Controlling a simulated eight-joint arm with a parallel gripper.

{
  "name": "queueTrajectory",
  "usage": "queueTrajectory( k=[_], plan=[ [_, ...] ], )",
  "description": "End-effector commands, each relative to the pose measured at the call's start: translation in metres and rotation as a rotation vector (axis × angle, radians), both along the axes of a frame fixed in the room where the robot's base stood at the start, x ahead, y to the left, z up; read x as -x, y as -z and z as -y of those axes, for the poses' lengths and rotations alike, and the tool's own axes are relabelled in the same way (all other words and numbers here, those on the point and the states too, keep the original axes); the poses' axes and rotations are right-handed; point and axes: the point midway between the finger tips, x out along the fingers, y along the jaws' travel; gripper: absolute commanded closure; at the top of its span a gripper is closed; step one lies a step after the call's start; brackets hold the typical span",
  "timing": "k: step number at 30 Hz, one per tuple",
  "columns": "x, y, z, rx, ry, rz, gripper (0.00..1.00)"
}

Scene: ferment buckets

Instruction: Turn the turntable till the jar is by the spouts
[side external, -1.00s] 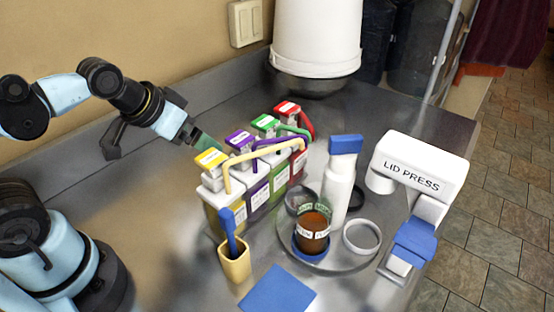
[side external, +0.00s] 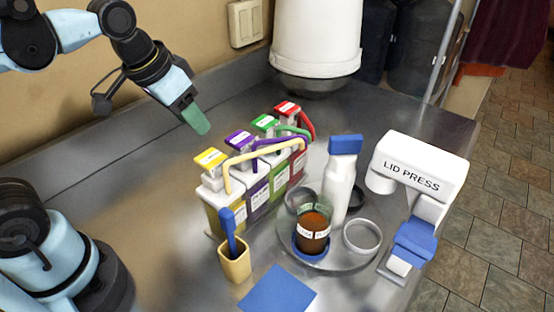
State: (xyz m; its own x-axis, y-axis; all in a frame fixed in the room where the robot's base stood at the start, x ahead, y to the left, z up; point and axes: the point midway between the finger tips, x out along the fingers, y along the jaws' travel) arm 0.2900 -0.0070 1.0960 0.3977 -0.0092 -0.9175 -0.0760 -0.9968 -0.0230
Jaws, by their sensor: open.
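The jar (side external: 313,238) is clear glass with brown contents and a white label. It stands upright in a blue ring on the round turntable (side external: 345,265), toward the viewer's side of the disc. The spouts are bent tubes on a row of dispensers: yellow (side external: 240,160), purple (side external: 262,146), green (side external: 293,131) and red (side external: 307,122). The jar is to the right of this row, apart from the spout tips. My gripper (side external: 196,122) is open and empty, in the air behind and left of the row, touching nothing. Its fingers are seen nearly edge-on.
A white bottle with a blue cap (side external: 340,185) and a grey ring (side external: 362,237) are at the turntable. A lid press (side external: 420,170) stands right. A tan cup with a blue-handled tool (side external: 235,262) and a blue mat (side external: 278,289) lie in front. A white bucket (side external: 316,40) is behind.

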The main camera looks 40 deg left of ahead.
Motion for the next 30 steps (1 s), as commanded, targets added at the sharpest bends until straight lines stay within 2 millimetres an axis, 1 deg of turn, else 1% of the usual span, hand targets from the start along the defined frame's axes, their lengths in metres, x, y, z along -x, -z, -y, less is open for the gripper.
queueTrajectory(
  k=[1,5,9,11,15,18,22,26,30],
  plan=[
    [-0.01,-0.014,0.008,-0.002,0.03,-0.013,0.58],
    [-0.034,-0.047,0.026,-0.012,0.1,-0.056,0.58],
    [-0.06,-0.081,0.053,-0.026,0.187,-0.108,0.58],
    [-0.071,-0.094,0.065,-0.032,0.224,-0.128,0.58],
    [-0.092,-0.118,0.096,-0.049,0.311,-0.176,0.58],
    [-0.105,-0.13,0.12,-0.062,0.371,-0.21,0.58],
    [-0.116,-0.14,0.152,-0.081,0.451,-0.254,0.58],
    [-0.121,-0.144,0.184,-0.102,0.53,-0.297,0.58],
    [-0.119,-0.142,0.213,-0.125,0.609,-0.341,0.58]
  ],
)
